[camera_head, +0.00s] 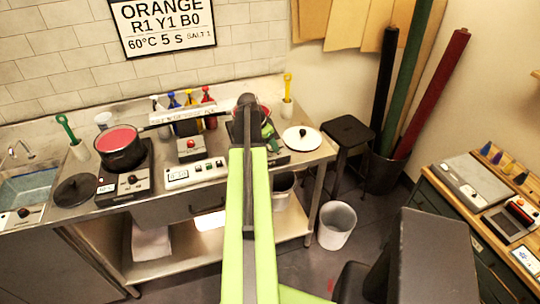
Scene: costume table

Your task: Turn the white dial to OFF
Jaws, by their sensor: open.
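I cannot single out a white dial at this size. A hotplate (125,184) at the left has a pale front panel with small knobs, and a pot of red liquid (119,140) stands on it. A white panel with several small switches or dials (195,173) lies on the counter to its right. A small box with a red top (190,149) stands behind that panel. My green arm reaches up the middle of the view. My gripper (247,106) is at its far end, over the right part of the counter. It is open, and the arm hides what is directly below.
Colored bottles (208,96) stand behind the boxes. A black stool (348,133) and a white bin (336,225) are to the right. A wooden side table (468,218) is at far right.

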